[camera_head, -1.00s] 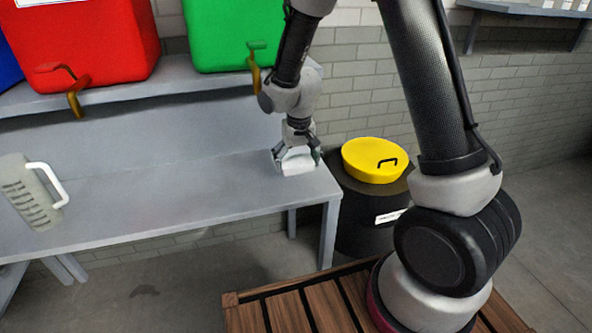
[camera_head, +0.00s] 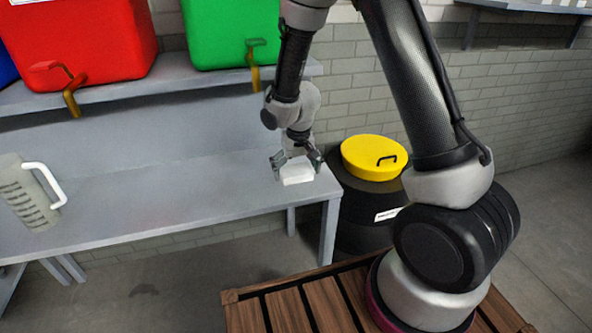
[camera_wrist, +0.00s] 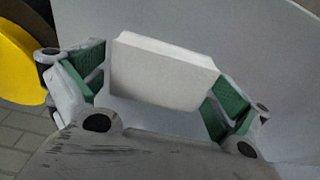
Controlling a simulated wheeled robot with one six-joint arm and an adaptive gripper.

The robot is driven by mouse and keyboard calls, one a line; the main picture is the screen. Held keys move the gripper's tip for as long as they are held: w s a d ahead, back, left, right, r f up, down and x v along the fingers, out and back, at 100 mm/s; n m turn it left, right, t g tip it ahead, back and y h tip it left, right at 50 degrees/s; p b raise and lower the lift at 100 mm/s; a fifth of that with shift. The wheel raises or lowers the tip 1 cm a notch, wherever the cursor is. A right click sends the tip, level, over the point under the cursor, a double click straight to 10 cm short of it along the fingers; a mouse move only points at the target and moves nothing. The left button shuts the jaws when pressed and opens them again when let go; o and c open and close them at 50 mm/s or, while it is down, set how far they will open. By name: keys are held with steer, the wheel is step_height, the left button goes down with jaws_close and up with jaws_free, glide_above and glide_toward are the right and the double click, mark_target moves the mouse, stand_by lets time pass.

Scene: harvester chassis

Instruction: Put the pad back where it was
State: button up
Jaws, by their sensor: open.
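The pad (camera_head: 297,174) is a white rectangular block near the right end of the grey bench (camera_head: 150,198). My gripper (camera_head: 297,165) is just above and behind it, pointing down. In the wrist view the pad (camera_wrist: 163,72) lies between the green-lined fingertips of my gripper (camera_wrist: 157,88). The fingers are spread, with a narrow gap at each side of the pad. The pad appears to rest on the bench top, but its underside is hidden.
A clear measuring jug (camera_head: 28,195) with a white handle stands on the bench at left. A red container (camera_head: 80,40) and a green container (camera_head: 232,32), both with taps, sit on the shelf above. A black drum with a yellow lid (camera_head: 373,158) stands right of the bench.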

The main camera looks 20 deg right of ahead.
mark_target(298, 172)
steer(key=r, duration=0.5)
steer(key=s+r, duration=0.1)
steer(key=r, duration=0.2)
steer(key=shift+s, duration=0.1)
steer(key=s+d+r+t, duration=0.1)
steer(key=s+d+r, duration=0.4)
steer(key=r, duration=0.3)
steer(key=s+d+r, duration=0.5)
steer(key=r, duration=0.3)
steer(key=s+d+r, duration=0.2)
steer(key=s, duration=0.5)
steer(key=s+d+r+t, duration=0.1)
steer(key=s+d+r, duration=0.2)
steer(key=s, duration=0.5)
steer(key=shift+s+r, duration=0.15)
steer(key=shift+a, duration=0.15)
